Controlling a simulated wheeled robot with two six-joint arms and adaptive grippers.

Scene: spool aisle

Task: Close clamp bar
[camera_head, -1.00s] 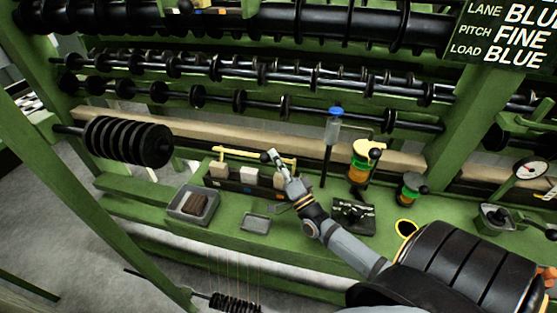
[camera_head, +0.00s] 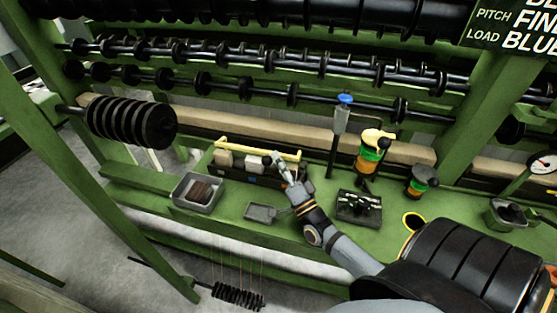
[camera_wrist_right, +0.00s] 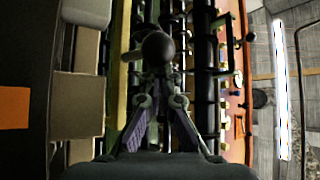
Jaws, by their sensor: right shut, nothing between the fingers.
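The yellow clamp bar (camera_head: 240,146) runs along the back of a dark holder with pale blocks on the green bench. It appears raised above the blocks. My right gripper (camera_head: 278,158) is at the bar's right half, its tip overlapping the bar in the head view; contact cannot be told. Its fingers are shut and empty. In the right wrist view the gripper (camera_wrist_right: 160,105) points at a dark round knob (camera_wrist_right: 158,47) just beyond the fingertips. My left gripper is not in view.
A grey tray with brown pieces (camera_head: 187,190) and a smaller grey tray (camera_head: 262,212) lie in front. A blue-topped post (camera_head: 341,115), a spool stack (camera_head: 371,150) and a black fixture (camera_head: 359,206) stand right of the gripper. Rollers cross behind.

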